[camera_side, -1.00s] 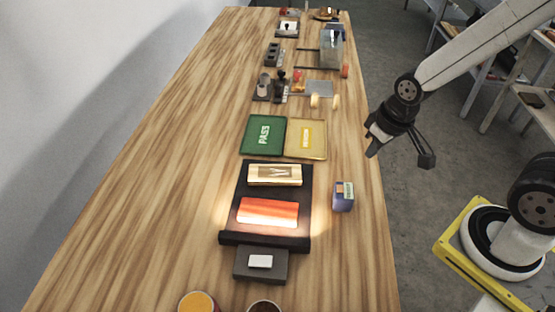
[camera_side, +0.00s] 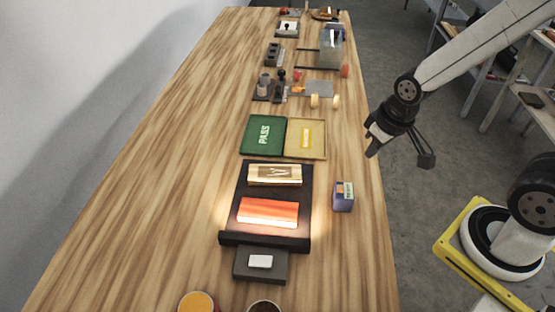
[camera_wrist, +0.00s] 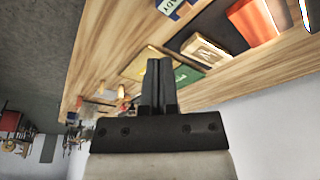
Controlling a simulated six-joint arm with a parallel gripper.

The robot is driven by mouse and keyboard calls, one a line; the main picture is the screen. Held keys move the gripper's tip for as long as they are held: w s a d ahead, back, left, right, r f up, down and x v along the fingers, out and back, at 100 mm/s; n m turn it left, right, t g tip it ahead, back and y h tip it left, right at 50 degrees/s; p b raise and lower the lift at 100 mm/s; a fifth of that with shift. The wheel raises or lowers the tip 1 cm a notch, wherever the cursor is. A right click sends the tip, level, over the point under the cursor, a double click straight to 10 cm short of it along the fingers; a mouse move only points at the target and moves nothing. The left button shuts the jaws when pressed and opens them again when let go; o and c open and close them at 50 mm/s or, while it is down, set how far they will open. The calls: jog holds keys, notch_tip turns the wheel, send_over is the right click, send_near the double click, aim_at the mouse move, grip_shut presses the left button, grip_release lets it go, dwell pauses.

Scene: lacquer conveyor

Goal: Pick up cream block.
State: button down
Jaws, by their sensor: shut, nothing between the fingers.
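A cream block (camera_side: 275,174) with a dark mark on top lies at the far end of a black conveyor bed (camera_side: 229,217). It also shows in the wrist view (camera_wrist: 207,50), beside an orange slab. My gripper (camera_side: 372,152) hangs in the air to the right of the table, clear of the cream block and touching nothing. In the wrist view my fingers (camera_wrist: 160,62) are together, with nothing between them.
The orange slab (camera_side: 267,213) lies just nearer on the conveyor. A blue box (camera_side: 343,197) stands to its right. Green PASS (camera_side: 263,136) and yellow (camera_side: 306,139) trays lie beyond. A small white block (camera_side: 260,262) sits on a grey pad. The table's left side is clear.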

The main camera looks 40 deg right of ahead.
grip_release()
jog(key=shift+r, duration=0.15)
